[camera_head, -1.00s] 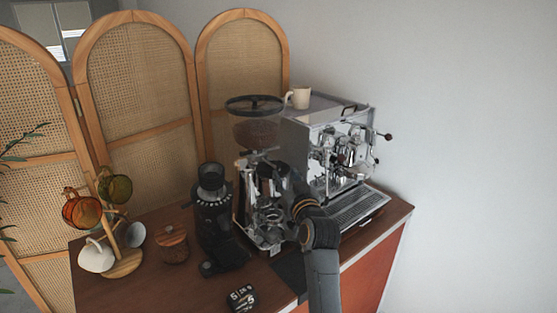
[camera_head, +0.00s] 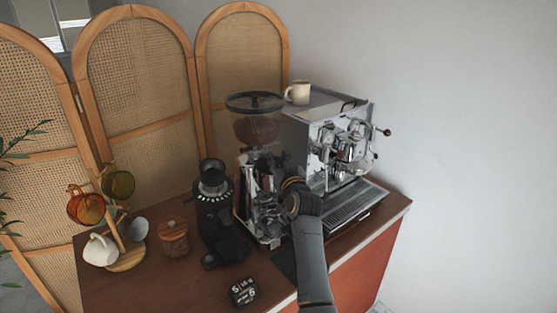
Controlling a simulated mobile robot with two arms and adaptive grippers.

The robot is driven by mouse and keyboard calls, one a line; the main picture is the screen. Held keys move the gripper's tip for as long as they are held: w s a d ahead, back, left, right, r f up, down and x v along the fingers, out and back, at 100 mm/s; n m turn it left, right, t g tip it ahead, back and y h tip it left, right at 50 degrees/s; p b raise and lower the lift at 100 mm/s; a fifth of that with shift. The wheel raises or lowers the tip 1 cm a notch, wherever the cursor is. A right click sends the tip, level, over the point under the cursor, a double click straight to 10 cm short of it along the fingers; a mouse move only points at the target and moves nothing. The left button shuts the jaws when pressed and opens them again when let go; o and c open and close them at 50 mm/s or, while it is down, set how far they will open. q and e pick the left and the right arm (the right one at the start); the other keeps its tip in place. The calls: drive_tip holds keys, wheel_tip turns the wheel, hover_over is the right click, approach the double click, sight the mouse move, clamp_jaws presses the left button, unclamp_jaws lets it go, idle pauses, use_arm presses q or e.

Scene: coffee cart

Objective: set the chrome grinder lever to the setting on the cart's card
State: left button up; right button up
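The chrome grinder (camera_head: 246,205), with a clear hopper of beans (camera_head: 257,125) on top, stands at the middle of the cart, left of the espresso machine. My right arm reaches in from the bottom. Its gripper (camera_head: 288,184) is at the grinder's right side, in front of the espresso machine's left side. The wrist hides the fingers, so I cannot tell whether they are open, shut or touching the grinder. I cannot make out the lever. A small black block with white marks (camera_head: 243,291) lies at the cart's front edge; its text is too small to read surely. My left gripper is not in view.
A second, black grinder (camera_head: 214,212) stands left of the chrome one. A wooden jar (camera_head: 174,239) and a mug tree (camera_head: 126,254) stand further left. The espresso machine (camera_head: 330,150) carries a white cup (camera_head: 298,92). The cart top (camera_head: 190,285) is bare at front left.

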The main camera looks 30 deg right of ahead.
clamp_jaws()
drive_tip(key=y+b, duration=0.1)
drive_tip(key=d+n+y+b, duration=0.1)
drive_tip(key=d+b, duration=0.1)
drive_tip(key=b, duration=0.1)
drive_tip(key=shift+w+f+n+t+y, duration=0.3)
drive_tip(key=shift+w+n+y, duration=0.05)
drive_tip(key=shift+n+y, duration=0.05)
drive_tip(key=shift+d+r+n+y+b, duration=0.1)
drive_tip(key=shift+n+y+b, duration=0.2)
drive_tip(key=shift+y+b, duration=0.2)
drive_tip(key=shift+w, duration=0.1)
